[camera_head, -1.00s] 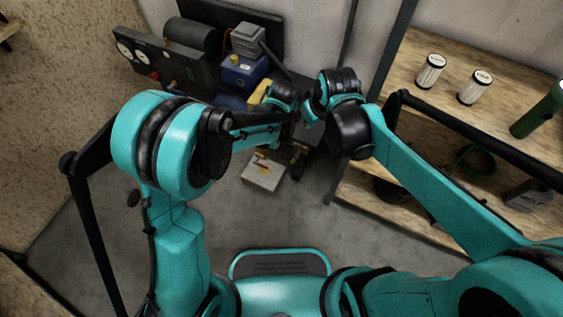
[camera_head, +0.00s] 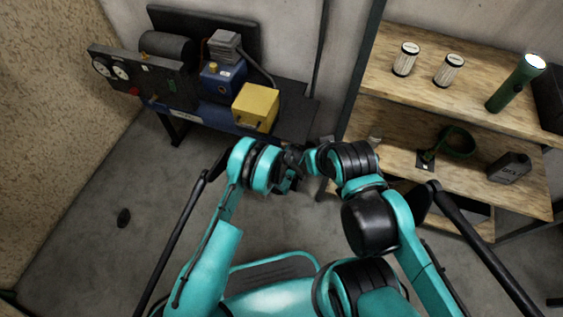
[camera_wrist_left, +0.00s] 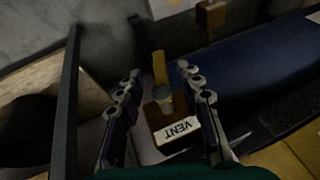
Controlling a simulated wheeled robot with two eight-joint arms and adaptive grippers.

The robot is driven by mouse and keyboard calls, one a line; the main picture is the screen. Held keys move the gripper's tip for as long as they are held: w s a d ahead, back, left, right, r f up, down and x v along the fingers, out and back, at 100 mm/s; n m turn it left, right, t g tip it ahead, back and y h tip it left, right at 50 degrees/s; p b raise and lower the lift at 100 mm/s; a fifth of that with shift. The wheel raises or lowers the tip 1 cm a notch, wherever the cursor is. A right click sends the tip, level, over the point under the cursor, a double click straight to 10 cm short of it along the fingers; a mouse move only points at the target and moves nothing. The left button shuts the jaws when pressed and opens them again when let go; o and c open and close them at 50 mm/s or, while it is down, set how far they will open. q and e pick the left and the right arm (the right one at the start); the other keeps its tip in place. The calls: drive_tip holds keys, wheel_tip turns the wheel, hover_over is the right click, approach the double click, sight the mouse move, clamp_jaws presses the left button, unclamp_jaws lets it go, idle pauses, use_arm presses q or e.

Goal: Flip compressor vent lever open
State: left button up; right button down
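In the left wrist view the vent unit is a brown block with a white VENT label (camera_wrist_left: 182,131), a round grey pivot (camera_wrist_left: 163,94) and a yellow lever (camera_wrist_left: 160,68) pointing up the picture. My left gripper (camera_wrist_left: 159,73) is open, with its fingers on either side of the lever and block; contact is not clear. In the head view my arms hide the vent unit. My left gripper (camera_head: 287,182) is partly hidden there, low in front of the compressor bench. My right arm's end (camera_head: 312,158) is close beside it; its fingers cannot be made out.
The compressor panel with gauges (camera_head: 120,72), a blue unit (camera_head: 222,82) and a yellow box (camera_head: 256,107) sit on the dark bench at the back.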

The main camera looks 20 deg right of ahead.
use_arm(q)
drive_tip(key=shift+b+x, duration=0.55)
drive_tip(key=shift+x, duration=1.45)
drive_tip(key=shift+r, duration=0.1)
clamp_jaws()
